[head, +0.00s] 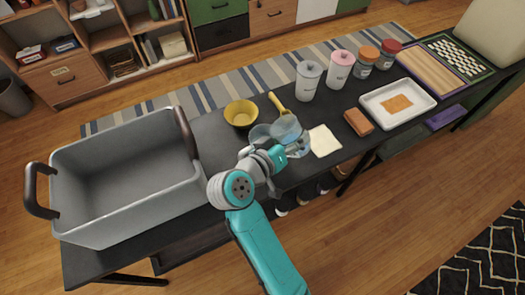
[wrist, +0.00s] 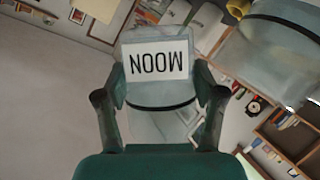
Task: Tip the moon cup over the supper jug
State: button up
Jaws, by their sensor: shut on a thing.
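My gripper (wrist: 160,100) is shut on the moon cup (wrist: 160,115), a clear vessel with a dark band and a white label reading MOON upside down in the wrist view. In the head view my gripper (head: 274,160) is at the front side of the table, among clear bluish vessels (head: 287,129) that overlap, so I cannot tell their edges apart. A larger clear vessel (wrist: 280,50) with a dark band is close by at the upper right of the wrist view. It may be the supper jug; no label on it is readable. The cup's contents are not clear.
A grey tub (head: 130,170) with brown handles fills the table's left. A yellow bowl (head: 241,113) and a yellow-handled tool (head: 278,104) lie behind the vessels. A cloth (head: 324,141), brown block (head: 358,122), white tray (head: 375,108) and white canister (head: 307,82) are to the right.

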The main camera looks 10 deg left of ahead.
jog(key=shift+r, duration=0.1)
jog(key=shift+d+r+n+h, duration=0.1)
jog(key=shift+n+h, duration=0.2)
jog(key=shift+r, duration=0.15)
jog(key=shift+r+n, duration=0.1)
jog(key=shift+n, duration=0.3)
